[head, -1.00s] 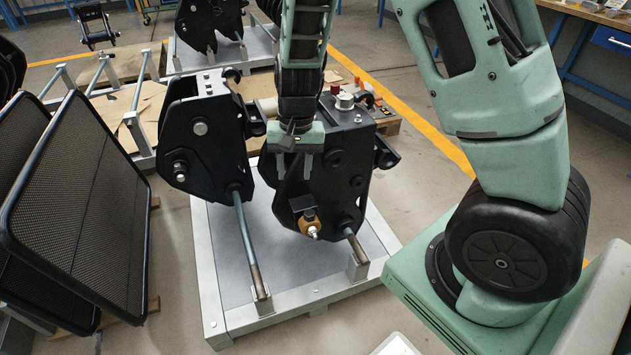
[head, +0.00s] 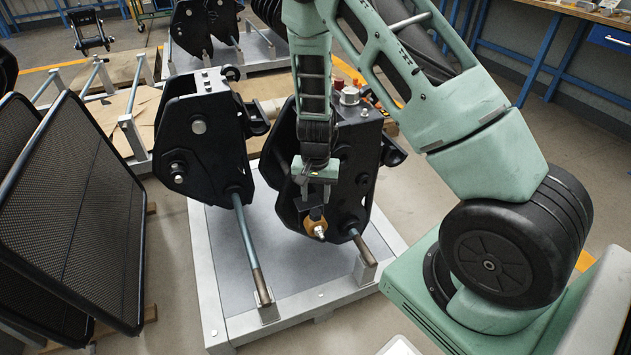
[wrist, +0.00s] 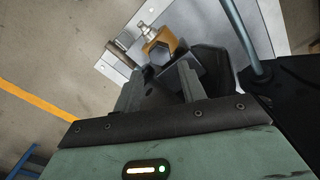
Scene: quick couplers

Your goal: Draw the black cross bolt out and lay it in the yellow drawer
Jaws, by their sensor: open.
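A black blocky piece (wrist: 186,72), which looks like the black cross bolt, sits in a brass-coloured collar (head: 314,226) low on the front of the right black coupler (head: 352,150). The collar (wrist: 163,38) also shows in the wrist view, with a silver tip sticking out of it. My gripper (head: 318,192) is just above the collar, its fingers pointing down. In the wrist view my gripper (wrist: 162,84) is open, its fingertips close to the black piece. I cannot tell whether they touch it. No yellow drawer is in view.
A second black coupler (head: 200,135) stands to the left, with a long steel rod (head: 247,240) in front of it. Both stand on a grey pallet (head: 290,309). Black mesh panels (head: 75,215) lean at the left. A workbench with a blue drawer (head: 609,38) is far right.

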